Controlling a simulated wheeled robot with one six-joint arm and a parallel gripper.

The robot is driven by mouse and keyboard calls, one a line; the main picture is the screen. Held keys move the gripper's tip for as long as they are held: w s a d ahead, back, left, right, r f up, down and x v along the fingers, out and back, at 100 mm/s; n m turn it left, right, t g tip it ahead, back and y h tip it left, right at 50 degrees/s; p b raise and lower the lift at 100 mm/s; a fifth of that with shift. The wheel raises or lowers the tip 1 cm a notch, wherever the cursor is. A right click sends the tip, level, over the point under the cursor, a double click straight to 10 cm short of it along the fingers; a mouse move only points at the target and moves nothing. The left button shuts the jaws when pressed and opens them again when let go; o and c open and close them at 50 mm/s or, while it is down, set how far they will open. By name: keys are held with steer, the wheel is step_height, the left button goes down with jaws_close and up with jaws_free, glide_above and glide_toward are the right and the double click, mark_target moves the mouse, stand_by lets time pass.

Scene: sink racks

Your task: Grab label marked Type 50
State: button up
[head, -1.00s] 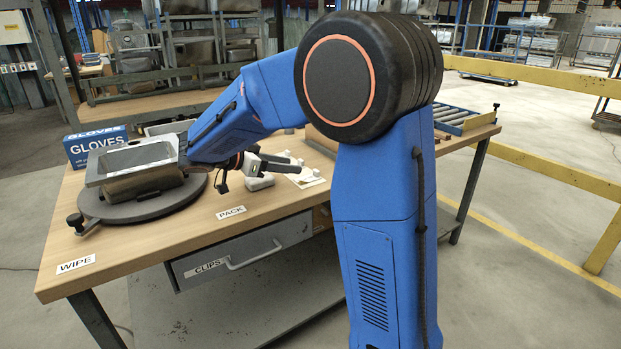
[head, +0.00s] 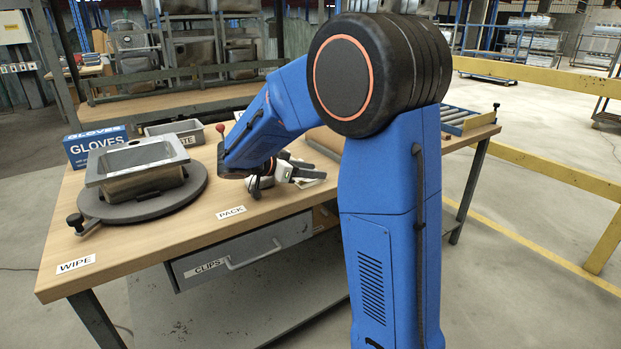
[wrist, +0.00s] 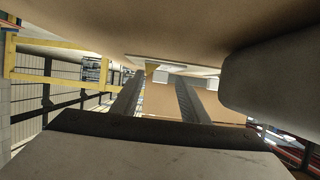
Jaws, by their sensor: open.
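My gripper (head: 306,172) is over the back middle of the workbench, just beyond the PACK sign, pointing right. In the wrist view its two dark ribbed fingers (wrist: 158,84) are apart, with nothing seen held between them. A pale sheet (head: 312,183) lies on the bench under and beside the fingers, largely covered by them. No label reading Type 50 can be made out. A brown surface (wrist: 160,102) shows beyond and between the fingers in the wrist view.
A steel sink (head: 135,160) sits on a round dark turntable (head: 190,190) at the left. Behind are a GLOVES box (head: 92,150) and a grey bin (head: 185,128). A CLIPS drawer (head: 245,247) is under the front edge. A roller rack (head: 462,117) stands at the right end.

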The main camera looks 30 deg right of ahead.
jaws_close()
